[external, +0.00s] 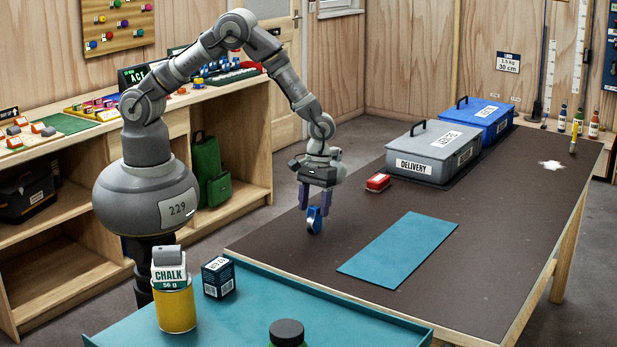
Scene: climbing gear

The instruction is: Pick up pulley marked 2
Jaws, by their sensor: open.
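My gripper (315,205) points down over the left part of the dark table, with its two purple fingers apart. A small blue pulley (314,222) with a light metal part sits upright just below and between the fingertips. Its top reaches to about fingertip height. I cannot tell whether the fingers touch it. No number can be read on it from here. I see no other pulley clearly on this table.
A teal mat (398,250) lies right of the pulley. A red object (378,182), a grey DELIVERY case (433,155) and a blue case (487,118) stand farther back. A teal surface in front holds a chalk pack (170,268) on a yellow tin and a dark box (217,278).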

